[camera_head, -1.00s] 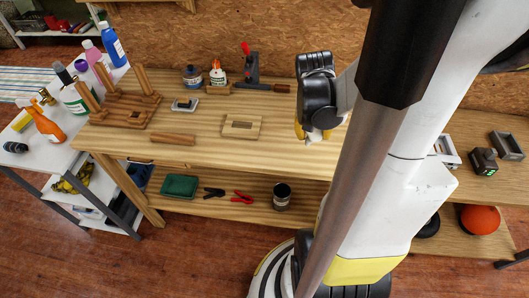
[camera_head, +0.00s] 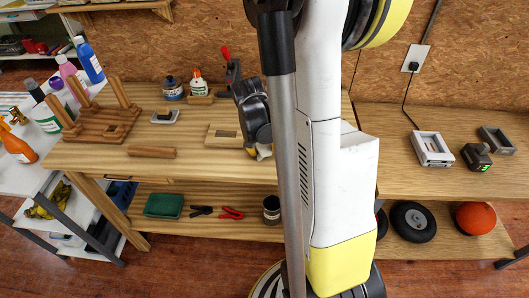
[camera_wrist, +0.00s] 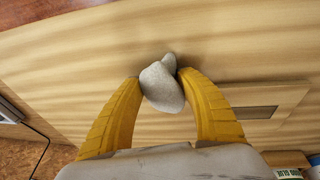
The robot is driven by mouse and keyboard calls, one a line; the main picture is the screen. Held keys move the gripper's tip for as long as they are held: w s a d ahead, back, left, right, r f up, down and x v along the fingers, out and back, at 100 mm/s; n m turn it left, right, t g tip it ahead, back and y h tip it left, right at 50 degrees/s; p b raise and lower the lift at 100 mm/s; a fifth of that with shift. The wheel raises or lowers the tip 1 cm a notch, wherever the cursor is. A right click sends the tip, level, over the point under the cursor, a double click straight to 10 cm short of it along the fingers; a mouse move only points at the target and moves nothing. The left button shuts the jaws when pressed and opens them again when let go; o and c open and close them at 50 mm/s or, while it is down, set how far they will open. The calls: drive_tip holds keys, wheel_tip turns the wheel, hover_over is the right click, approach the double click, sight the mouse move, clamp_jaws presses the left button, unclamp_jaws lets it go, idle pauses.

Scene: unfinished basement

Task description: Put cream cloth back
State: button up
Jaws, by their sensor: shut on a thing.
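The cream cloth (camera_wrist: 162,88) is a small crumpled lump between my two yellow fingertips in the wrist view. My gripper (camera_wrist: 160,84) is shut on it, above the wooden workbench (camera_wrist: 100,60). In the head view, the cloth (camera_head: 264,152) shows as a pale scrap below my gripper (camera_head: 255,150), partly hidden by my arm. The gripper is just right of a flat wooden piece with a dark slot (camera_head: 223,134). I cannot tell whether the cloth touches the bench.
An upturned wooden stool (camera_head: 100,125), a wooden bar (camera_head: 151,152) and bottles (camera_head: 195,82) are on the bench. A red-handled clamp (camera_head: 230,68) stands behind my gripper. The bench's lower shelf holds a green tray (camera_head: 164,205). Bare bench top lies left of the slotted piece.

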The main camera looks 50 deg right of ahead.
drive_tip(key=shift+r, duration=0.1)
drive_tip(key=o, duration=0.7)
drive_tip(key=shift+f, duration=0.25)
drive_tip(key=o, duration=0.4)
drive_tip(key=shift+r, duration=0.1)
